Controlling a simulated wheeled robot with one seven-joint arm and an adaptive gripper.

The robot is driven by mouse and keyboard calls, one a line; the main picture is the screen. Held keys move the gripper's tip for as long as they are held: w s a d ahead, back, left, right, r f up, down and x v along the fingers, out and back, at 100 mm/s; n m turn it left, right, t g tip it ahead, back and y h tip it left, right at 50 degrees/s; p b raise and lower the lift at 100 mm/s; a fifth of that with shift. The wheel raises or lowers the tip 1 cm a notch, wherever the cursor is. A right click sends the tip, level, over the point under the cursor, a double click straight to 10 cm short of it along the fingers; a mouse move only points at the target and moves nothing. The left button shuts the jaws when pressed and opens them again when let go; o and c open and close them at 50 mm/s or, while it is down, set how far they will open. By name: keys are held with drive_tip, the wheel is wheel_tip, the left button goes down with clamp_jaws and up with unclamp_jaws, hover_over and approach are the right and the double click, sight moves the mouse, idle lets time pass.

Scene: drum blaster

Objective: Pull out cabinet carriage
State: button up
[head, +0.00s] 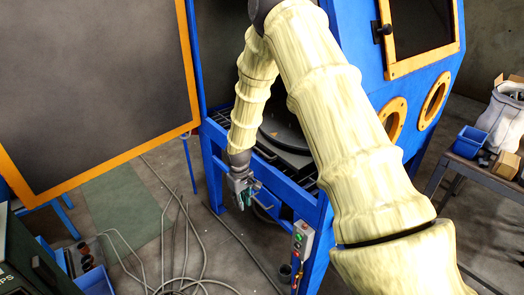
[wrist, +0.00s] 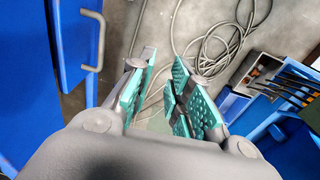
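The blue blasting cabinet (head: 222,170) stands with its side open. The carriage, with a dark round plate (head: 286,130), is inside the cabinet and partly hidden by my arm. My gripper (head: 243,194) points down just outside the cabinet's blue front beam. In the wrist view my gripper (wrist: 158,85) is open, its green-padded fingers apart with only floor showing between them. A light grey bar handle (wrist: 98,40) on a blue panel is to the left of the fingers, apart from them. I cannot tell whether that handle belongs to the carriage.
The cabinet's large orange-framed door (head: 90,90) is swung open at the left. A control box with buttons (head: 300,240) is on the front right post. Cables (head: 185,250) lie on the floor below. A table with blue bins (head: 468,142) stands at the right.

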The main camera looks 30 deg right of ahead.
drive_tip(key=w+d+r+h, duration=0.1)
drive_tip(key=w+d+r, duration=0.6)
drive_tip(key=r, duration=0.4)
drive_tip(key=h, duration=0.1)
approach(262, 153)
drive_tip(key=f, duration=0.2)
drive_tip(key=d+f, duration=0.1)
drive_tip(key=f, duration=0.2)
drive_tip(key=d+f+p, duration=0.1)
drive_tip(key=f, duration=0.1)
drive_tip(key=shift+w+f, duration=0.15)
drive_tip(key=shift+f, duration=0.15)
clamp_jaws()
